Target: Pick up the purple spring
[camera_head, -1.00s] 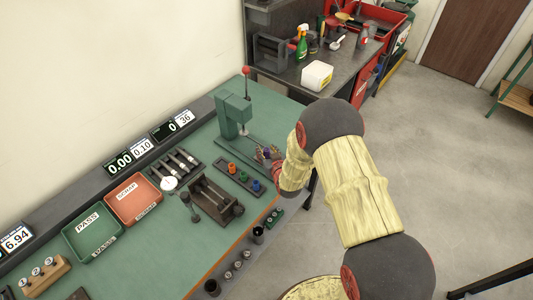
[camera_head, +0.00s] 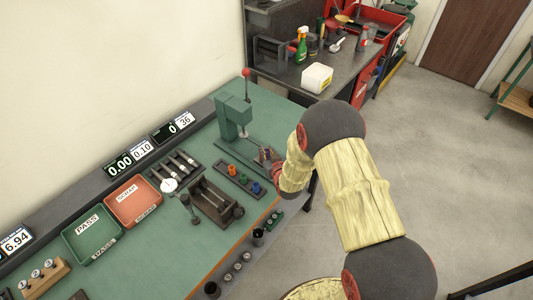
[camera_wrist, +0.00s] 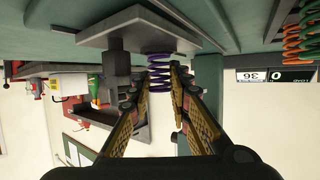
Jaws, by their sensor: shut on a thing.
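The purple spring (camera_wrist: 159,70) stands between the fingertips of my gripper (camera_wrist: 160,84) in the wrist view, and the gripper is shut on it. The wrist picture looks upside down. One end of the spring is close to a grey plate (camera_wrist: 125,28); I cannot tell whether they touch. In the head view my gripper (camera_head: 266,157) is by the base of the green press (camera_head: 232,118), and its fingers and my arm mostly hide the spring.
A dark rack (camera_head: 226,172) with orange, green and blue springs lies left of my gripper. A grey fixture (camera_head: 211,201) stands in front of it. Green (camera_head: 77,241) and orange (camera_head: 150,213) trays are farther left. The bench's right edge is near my arm.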

